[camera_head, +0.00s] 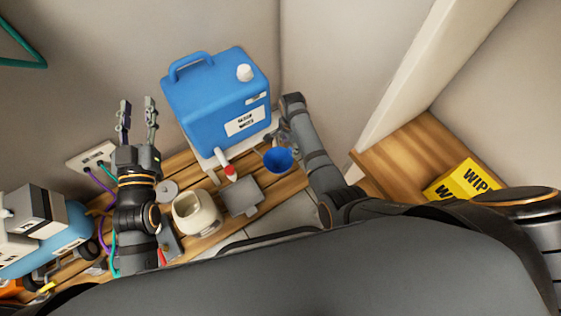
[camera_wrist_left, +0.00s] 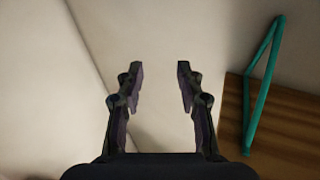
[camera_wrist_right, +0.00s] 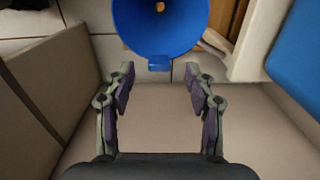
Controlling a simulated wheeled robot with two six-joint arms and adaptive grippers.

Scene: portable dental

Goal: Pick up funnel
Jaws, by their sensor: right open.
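The blue funnel (camera_head: 278,160) is near the right edge of the wooden slatted surface in the head view, just in front of the blue jug. In the right wrist view the funnel (camera_wrist_right: 160,22) shows its wide cone, with a small tab at its rim facing the fingers. My right gripper (camera_wrist_right: 158,78) is open, with the funnel's tab just beyond and between its fingertips; I see no grip on it. In the head view my right gripper (camera_head: 276,138) is partly hidden behind its own arm. My left gripper (camera_head: 137,103) is open and empty, raised near the wall; its fingers also show in the left wrist view (camera_wrist_left: 158,70).
A large blue jug (camera_head: 212,108) stands behind the funnel. A cream pot (camera_head: 196,214), a grey square block (camera_head: 240,196) and a red-tipped bottle (camera_head: 226,166) stand nearby. A wall socket (camera_head: 92,157) holds cables at left.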

